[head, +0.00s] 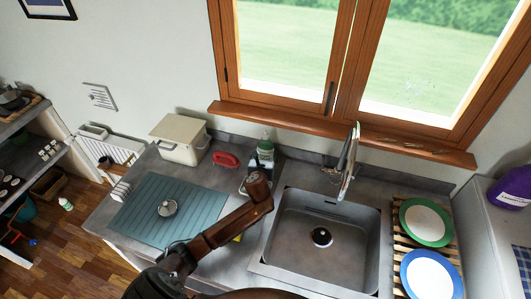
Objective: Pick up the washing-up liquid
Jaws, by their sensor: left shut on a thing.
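The washing-up liquid (265,150) is a green bottle with a pale label and top, upright at the back of the counter, left of the sink. My left arm reaches up from the bottom of the head view. My left gripper (259,172) is at the bottle's near side and shut on it. The wrist hides the fingertips and the lower part of the bottle, so I cannot tell whether its base touches the counter. My right gripper is not in view.
A red object (226,159) and a cream bin (181,140) stand left of the bottle. The sink (318,250) and tap (349,160) are to the right. A wooden rack holds plates (425,222). The windowsill (300,123) overhangs behind.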

